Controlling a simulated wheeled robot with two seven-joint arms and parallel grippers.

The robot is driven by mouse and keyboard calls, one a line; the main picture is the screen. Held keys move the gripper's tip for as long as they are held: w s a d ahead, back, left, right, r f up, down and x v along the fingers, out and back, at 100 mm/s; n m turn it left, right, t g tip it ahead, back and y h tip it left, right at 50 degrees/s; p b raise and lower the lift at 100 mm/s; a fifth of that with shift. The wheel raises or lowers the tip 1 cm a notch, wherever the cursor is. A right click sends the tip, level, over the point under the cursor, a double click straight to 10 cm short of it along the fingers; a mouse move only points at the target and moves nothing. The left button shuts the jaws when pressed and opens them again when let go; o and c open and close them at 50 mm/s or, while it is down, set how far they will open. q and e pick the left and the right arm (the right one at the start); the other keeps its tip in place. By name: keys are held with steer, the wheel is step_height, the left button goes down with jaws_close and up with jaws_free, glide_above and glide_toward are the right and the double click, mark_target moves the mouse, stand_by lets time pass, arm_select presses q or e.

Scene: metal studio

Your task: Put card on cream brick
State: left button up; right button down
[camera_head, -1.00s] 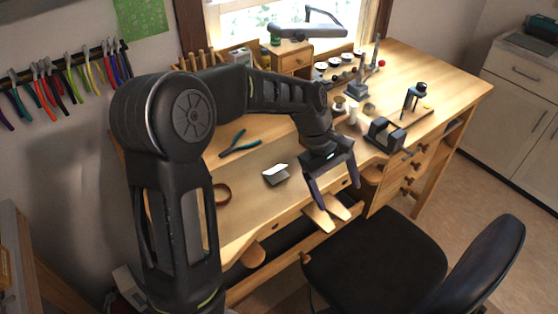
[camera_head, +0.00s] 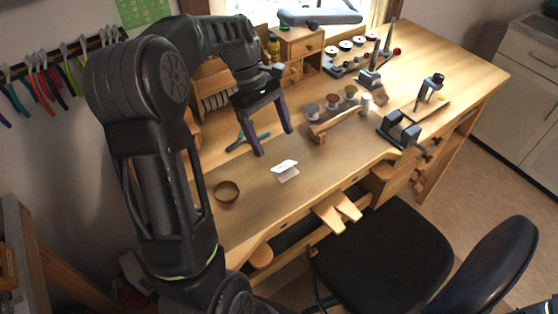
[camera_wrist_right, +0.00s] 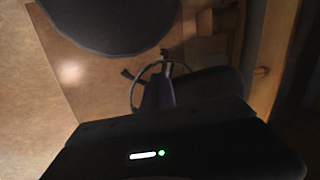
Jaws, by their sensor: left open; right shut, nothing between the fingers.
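A small white, flat piece that looks like the card (camera_head: 284,166) is on the bench, with a paler grey face just below it. I cannot tell card and cream brick apart there, nor whether one rests on the other. My left gripper (camera_head: 274,141) is open and empty, above the bench, just behind and up-left of the white piece, apart from it. My right gripper (camera_wrist_right: 158,90) is shut and empty in the dim right wrist view, away from the card.
Blue-green pliers (camera_head: 240,143) lie behind the left fingers. A black chair (camera_head: 385,250) stands in front. The bench between is clear.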

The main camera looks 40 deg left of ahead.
mark_target(284, 166)
arm_select(q)
steer(key=shift+x, duration=1.3)
steer(key=shift+s+d+f+p, duration=0.1)
steer(key=shift+d+f+p, duration=0.1)
steer(key=shift+p, duration=0.25)
steer(key=p+x, duration=0.1)
steer(key=x, duration=0.2)
steer(key=shift+d+f, duration=0.2)
steer(key=shift+d, duration=0.05)
steer(key=shift+d+f, duration=0.15)
steer(key=shift+f, duration=0.45)
steer(key=shift+c, duration=0.3)
